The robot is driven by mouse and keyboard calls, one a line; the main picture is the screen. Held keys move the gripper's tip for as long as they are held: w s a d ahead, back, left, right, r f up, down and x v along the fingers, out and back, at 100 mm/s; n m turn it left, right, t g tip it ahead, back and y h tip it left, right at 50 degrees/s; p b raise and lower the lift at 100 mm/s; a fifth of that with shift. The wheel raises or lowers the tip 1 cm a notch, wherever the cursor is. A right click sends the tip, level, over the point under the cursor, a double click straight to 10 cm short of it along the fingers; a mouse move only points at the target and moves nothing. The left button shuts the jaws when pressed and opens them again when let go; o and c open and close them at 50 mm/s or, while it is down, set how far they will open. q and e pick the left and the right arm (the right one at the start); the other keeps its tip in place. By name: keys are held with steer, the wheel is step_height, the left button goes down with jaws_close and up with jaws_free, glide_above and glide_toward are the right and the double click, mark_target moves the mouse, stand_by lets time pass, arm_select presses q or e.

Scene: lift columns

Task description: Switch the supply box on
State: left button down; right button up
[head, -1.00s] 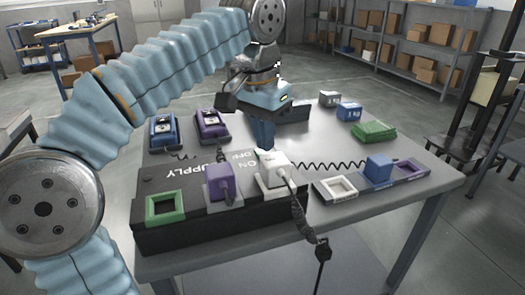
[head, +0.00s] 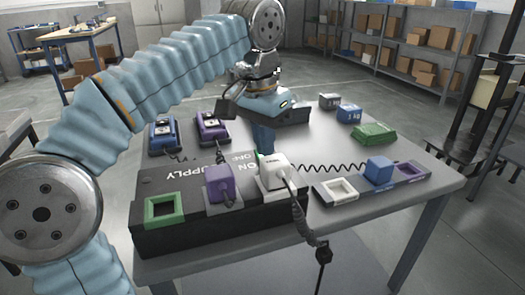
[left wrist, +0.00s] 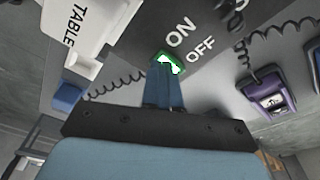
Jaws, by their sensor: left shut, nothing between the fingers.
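The black supply box (head: 200,236) lies along the table's near left edge, with ON, OFF and SUPPLY lettered on top. Its sockets show an empty green frame (head: 164,209), a purple plug (head: 219,183) and a white plug (head: 273,173). The left wrist view shows a small switch (left wrist: 172,63) with a bright green and white face beside the ON and OFF words. My left gripper (head: 265,148) is shut and empty, pointing down behind the white plug. In the left wrist view its fingertips (left wrist: 161,68) overlap the switch's edge; I cannot tell whether they touch. My right gripper is not in view.
A strip (head: 340,200) on the right holds a blue plug (head: 379,170). Blue (head: 164,136) and purple (head: 213,129) pendants lie at the back left. Small blocks and a green item (head: 374,132) sit at the back right. Coiled cables cross the table.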

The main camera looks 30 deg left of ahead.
arm_select(q)
step_height(320, 180, up, 2)
steer(key=shift+r+p, duration=0.1)
steer(key=shift+p, duration=0.7)
steer(key=shift+r, duration=2.2)
